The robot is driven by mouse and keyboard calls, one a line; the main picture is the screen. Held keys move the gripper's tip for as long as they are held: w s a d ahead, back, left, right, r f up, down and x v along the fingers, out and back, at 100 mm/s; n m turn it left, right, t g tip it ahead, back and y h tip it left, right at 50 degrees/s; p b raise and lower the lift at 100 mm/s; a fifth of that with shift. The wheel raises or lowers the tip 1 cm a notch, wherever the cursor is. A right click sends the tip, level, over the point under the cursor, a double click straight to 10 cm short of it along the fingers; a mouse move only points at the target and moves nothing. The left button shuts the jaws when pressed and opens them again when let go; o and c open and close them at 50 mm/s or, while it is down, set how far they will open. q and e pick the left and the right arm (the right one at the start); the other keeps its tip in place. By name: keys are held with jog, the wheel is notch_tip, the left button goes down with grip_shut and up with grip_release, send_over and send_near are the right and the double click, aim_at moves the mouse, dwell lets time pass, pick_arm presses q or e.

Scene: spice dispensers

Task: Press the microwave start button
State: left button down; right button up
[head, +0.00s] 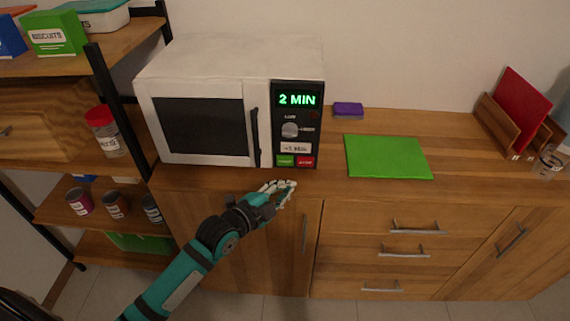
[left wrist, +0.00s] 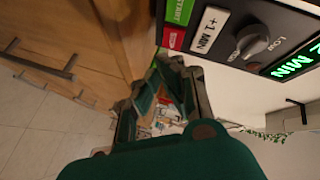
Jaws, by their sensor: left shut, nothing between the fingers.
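The white microwave (head: 235,60) stands on the wooden counter, its door closed and its display (head: 297,100) reading 2 MIN in green. The green start button (head: 285,161) is at the lower left of its panel, beside the red stop button (head: 305,162). In the left wrist view the green button (left wrist: 180,10), red button (left wrist: 173,39) and white +1 MIN button (left wrist: 208,30) show near the top. My left gripper (head: 291,186) is shut and empty, in front of and below the buttons, apart from them. My right gripper is not in view.
A dial (head: 290,130) sits above the +1 MIN button. A green board (head: 388,157) and a purple sponge (head: 348,109) lie right of the microwave. A shelf with jars (head: 104,131) stands at left. The counter front right of my gripper is clear.

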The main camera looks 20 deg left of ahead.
aim_at(285, 161)
pick_arm(q)
jog(key=w+b, duration=0.1)
jog(key=w, duration=0.1)
jog(key=w+a+b, duration=0.1)
jog(key=w, duration=0.1)
jog(key=shift+w+a, duration=0.2)
jog(key=shift+w, duration=0.15)
jog(key=shift+w+a, duration=0.2)
jog(key=shift+w, duration=0.45)
jog(key=shift+w, duration=0.15)
dwell(0.5)
jog(key=shift+w+a, duration=0.1)
jog(key=shift+w, duration=0.2)
jog(key=shift+w+a, duration=0.15)
jog(key=shift+w, duration=0.2)
dwell(0.6)
dwell(0.4)
jog(key=shift+s+d+p, duration=0.25)
jog(key=shift+s+p, duration=0.2)
jog(key=shift+s, duration=0.35)
